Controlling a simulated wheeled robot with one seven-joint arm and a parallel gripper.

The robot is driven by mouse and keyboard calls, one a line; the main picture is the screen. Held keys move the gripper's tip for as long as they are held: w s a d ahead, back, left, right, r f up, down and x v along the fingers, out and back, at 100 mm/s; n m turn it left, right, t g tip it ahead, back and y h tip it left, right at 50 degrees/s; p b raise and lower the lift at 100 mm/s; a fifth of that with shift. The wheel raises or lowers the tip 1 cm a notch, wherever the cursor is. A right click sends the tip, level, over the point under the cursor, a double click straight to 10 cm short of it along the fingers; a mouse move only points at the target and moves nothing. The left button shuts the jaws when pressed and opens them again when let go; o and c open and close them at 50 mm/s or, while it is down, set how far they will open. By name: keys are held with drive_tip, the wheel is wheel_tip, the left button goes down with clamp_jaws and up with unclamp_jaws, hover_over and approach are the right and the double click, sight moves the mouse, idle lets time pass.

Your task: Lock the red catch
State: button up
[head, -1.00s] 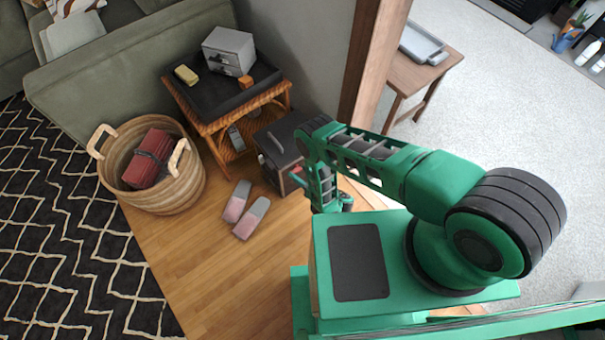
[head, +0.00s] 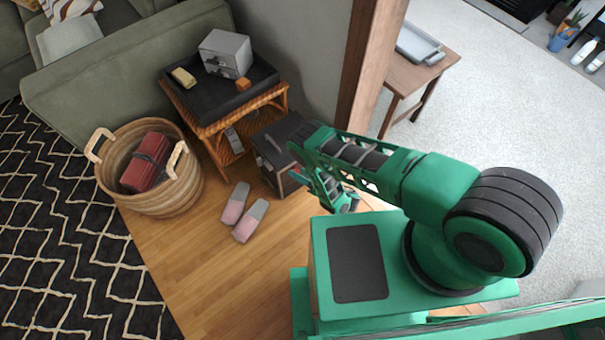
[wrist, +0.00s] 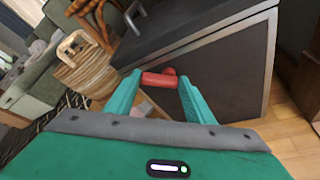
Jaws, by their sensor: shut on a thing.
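The red catch (wrist: 158,80) is a short red bar with a second red piece behind it, on the dark front face of a grey-edged box (wrist: 232,72) in the wrist view. My gripper (wrist: 161,79) has its two teal fingers on either side of the red bar and is shut on it. In the head view the dark box (head: 272,148) stands on the floor beside the wicker side table. My arm covers part of its front there, and the catch cannot be made out clearly.
A wicker side table (head: 262,112) with a black tray stands behind the box. Two pink-grey slippers (head: 243,212) lie on the wood floor in front. A woven basket (head: 185,195) stands at the left. A wooden post (head: 365,75) rises close to the right of the box.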

drive_tip(key=o, duration=1.1)
drive_tip(key=shift+r, duration=0.1)
drive_tip(key=shift+c, duration=0.2)
drive_tip(key=v, duration=1)
drive_tip(key=shift+s+d, duration=0.2)
drive_tip(key=shift+d, duration=0.05)
